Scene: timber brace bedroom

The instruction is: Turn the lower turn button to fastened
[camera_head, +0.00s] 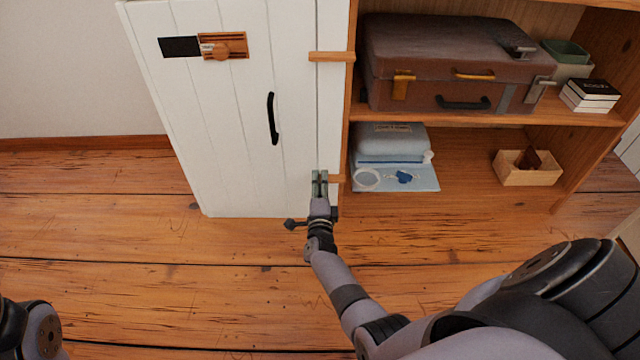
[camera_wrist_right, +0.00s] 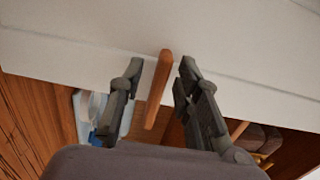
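The lower turn button (camera_head: 336,179) is a small wooden bar at the right edge of the white plank door (camera_head: 240,165). My right gripper (camera_head: 319,176) is at it and hides part of it in the head view. In the right wrist view the button (camera_wrist_right: 158,90) lies between the two fingers of my right gripper (camera_wrist_right: 157,80), lengthwise between them, crossing from the white door past its edge. The fingers are open, with a gap on each side of the bar. My left gripper is out of view; only part of my left arm shows at lower left.
An upper turn button (camera_head: 331,57) lies across the door edge. Open shelves on the right hold a brown suitcase (camera_head: 440,60), a light blue bundle (camera_head: 390,140) and a small wooden box (camera_head: 528,168).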

